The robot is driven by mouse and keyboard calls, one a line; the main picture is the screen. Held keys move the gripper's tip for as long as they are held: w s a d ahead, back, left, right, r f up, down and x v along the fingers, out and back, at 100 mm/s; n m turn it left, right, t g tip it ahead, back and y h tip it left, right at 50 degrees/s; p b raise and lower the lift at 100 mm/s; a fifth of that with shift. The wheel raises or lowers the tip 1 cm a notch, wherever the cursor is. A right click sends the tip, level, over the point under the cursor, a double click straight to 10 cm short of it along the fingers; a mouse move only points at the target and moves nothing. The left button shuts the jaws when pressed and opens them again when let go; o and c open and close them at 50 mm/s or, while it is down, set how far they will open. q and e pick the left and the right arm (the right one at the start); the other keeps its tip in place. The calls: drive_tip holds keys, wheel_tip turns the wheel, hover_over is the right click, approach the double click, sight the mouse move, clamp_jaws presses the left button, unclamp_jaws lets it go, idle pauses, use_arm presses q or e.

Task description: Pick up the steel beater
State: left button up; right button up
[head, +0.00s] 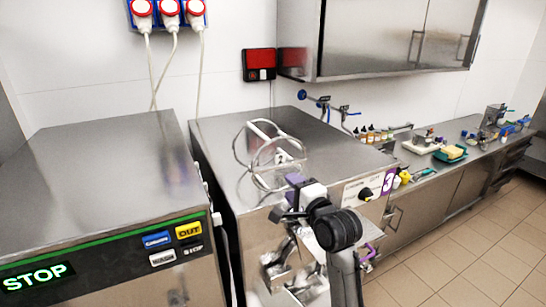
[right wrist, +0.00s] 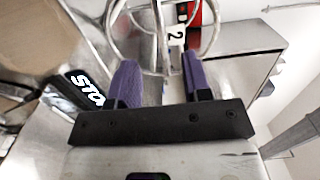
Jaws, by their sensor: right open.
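The steel beater (head: 265,155), a frame of curved metal loops with a white tag, rests on top of the right-hand freezer (head: 225,140). In the right wrist view the beater (right wrist: 161,40) is just ahead of the fingers, and its tag (right wrist: 176,38) reads 2. My right gripper (right wrist: 156,85) has two purple fingers spread apart with nothing gripped between them. In the head view the right gripper (head: 290,190) is at the front edge of the freezer top, close to the beater's near side. Whether a finger touches the beater cannot be told. My left gripper is not visible.
A left freezer (head: 100,165) with a STOP display stands beside it across a narrow gap. A steel wall cabinet (head: 390,40) hangs above at the back. A counter (head: 450,175) with bottles and small items runs to the right. Free freezer-top surface surrounds the beater.

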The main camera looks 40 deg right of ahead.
sight(272, 169)
drive_tip(key=w, duration=0.2)
drive_tip(key=w+d+p, duration=0.1)
drive_tip(key=w, duration=0.5)
drive_tip(key=shift+w+d+p, duration=0.1)
drive_tip(key=shift+d+p, duration=0.15)
drive_tip(key=shift+p, duration=0.1)
drive_tip(key=shift+w+d+p, duration=0.15)
drive_tip(key=shift+w+p, duration=0.35)
drive_tip(key=shift+w, duration=0.5)
drive_tip(key=shift+w+d+p, duration=0.1)
drive_tip(key=shift+w+p, duration=0.4)
drive_tip(key=shift+w, duration=0.45)
drive_tip(key=shift+w+d+f, duration=0.1)
drive_tip(key=shift+w, duration=0.55)
drive_tip(key=shift+c, duration=0.2)
clamp_jaws()
